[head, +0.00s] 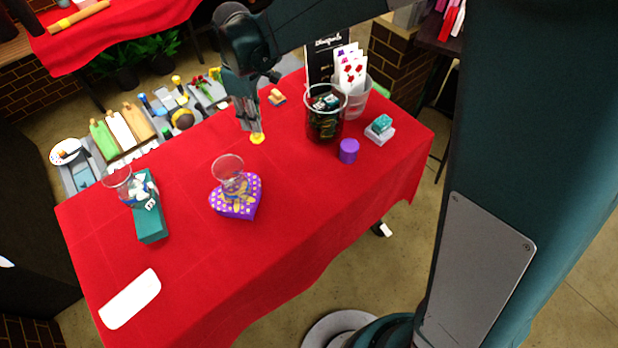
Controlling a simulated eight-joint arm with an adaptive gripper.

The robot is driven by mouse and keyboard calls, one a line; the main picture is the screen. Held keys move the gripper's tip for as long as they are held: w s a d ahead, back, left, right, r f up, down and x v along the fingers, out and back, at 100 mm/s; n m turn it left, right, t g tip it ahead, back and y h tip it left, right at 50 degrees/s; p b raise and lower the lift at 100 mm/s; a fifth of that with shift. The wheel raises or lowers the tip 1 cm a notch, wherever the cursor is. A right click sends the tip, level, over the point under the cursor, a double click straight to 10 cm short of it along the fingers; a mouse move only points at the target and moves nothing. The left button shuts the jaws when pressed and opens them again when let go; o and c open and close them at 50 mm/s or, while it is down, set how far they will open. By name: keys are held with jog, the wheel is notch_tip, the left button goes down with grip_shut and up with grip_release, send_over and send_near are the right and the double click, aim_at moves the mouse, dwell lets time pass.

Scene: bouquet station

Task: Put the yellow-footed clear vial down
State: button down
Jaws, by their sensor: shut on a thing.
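The yellow-footed clear vial is in my gripper (251,118), upright over the back middle of the red table. Its yellow foot (257,138) shows just below the fingertips. The clear body is mostly hidden by the fingers. My gripper is shut on the vial and points down. The foot is at or very near the cloth; I cannot tell whether it touches.
A dark glass (324,116), a clear bucket with cards (356,98) and a purple cylinder (348,151) stand to the right. A purple heart box (240,206) bears a clear glass (228,170). A teal box (150,222) is left. The front right cloth (310,215) is clear.

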jog(key=s+d, duration=0.4)
jog(key=d, duration=0.5)
jog(key=s+d+m, duration=0.1)
jog(key=s+d, duration=0.3)
jog(key=d, duration=0.5)
jog(key=shift+s+p, duration=0.25)
jog(key=shift+p, duration=0.05)
jog(key=shift+d+f, duration=0.1)
jog(key=shift+f, duration=0.1)
jog(key=shift+f, duration=2.8)
jog(key=shift+f, duration=0.1)
jog(key=shift+f, duration=2)
jog(key=shift+f, duration=0.1)
